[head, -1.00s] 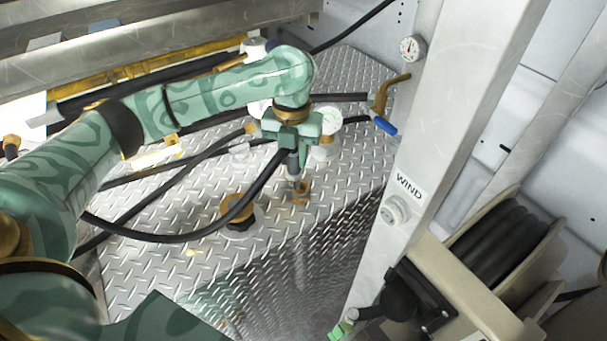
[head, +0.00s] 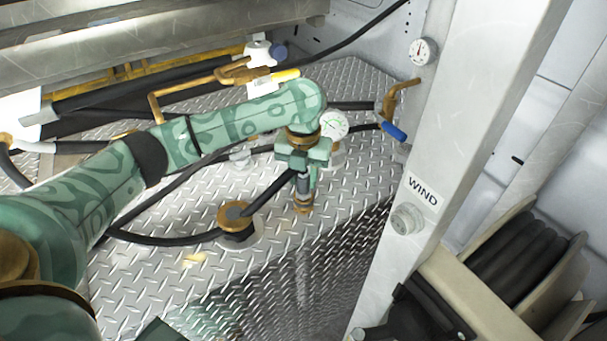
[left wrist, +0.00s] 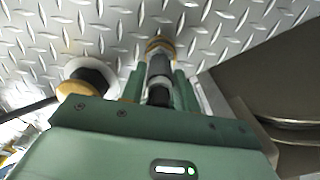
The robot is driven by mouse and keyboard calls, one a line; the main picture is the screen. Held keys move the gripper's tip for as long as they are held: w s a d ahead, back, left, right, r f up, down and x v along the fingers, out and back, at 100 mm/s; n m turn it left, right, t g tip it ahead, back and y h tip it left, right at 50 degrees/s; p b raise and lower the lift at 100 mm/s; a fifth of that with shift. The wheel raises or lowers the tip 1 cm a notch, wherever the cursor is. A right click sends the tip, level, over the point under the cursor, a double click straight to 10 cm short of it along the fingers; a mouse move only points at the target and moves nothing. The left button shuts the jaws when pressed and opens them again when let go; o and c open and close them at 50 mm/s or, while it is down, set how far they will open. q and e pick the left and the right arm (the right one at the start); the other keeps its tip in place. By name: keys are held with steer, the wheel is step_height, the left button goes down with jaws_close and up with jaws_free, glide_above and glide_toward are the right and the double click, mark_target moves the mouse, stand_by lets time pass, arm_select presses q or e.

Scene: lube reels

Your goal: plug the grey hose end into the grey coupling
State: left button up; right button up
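My left gripper (head: 303,183) is shut on the grey hose end (left wrist: 160,66), above the diamond-plate top. The black hose (head: 273,192) trails from it down to the left. The hose end points down at a small brass-coloured fitting (head: 302,208), apparently the coupling. In the left wrist view, the grey end meets the brass-coloured ring (left wrist: 159,44) in line with it, between the fingers. How deep it sits, and any grey on the coupling, is hidden. My right gripper is not in view.
A brass-coloured cap (head: 236,216) stands on the plate left of the gripper, with the hose passing by it. A gauge (head: 334,126) and a blue-handled valve (head: 394,132) are behind. A pale post (head: 440,140) and hose reel (head: 520,250) stand at right.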

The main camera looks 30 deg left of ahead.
arm_select(q)
steer(key=shift+o, duration=1.2)
steer(key=shift+r, duration=0.1)
step_height(320, 180, up, 12)
steer(key=p, duration=0.5)
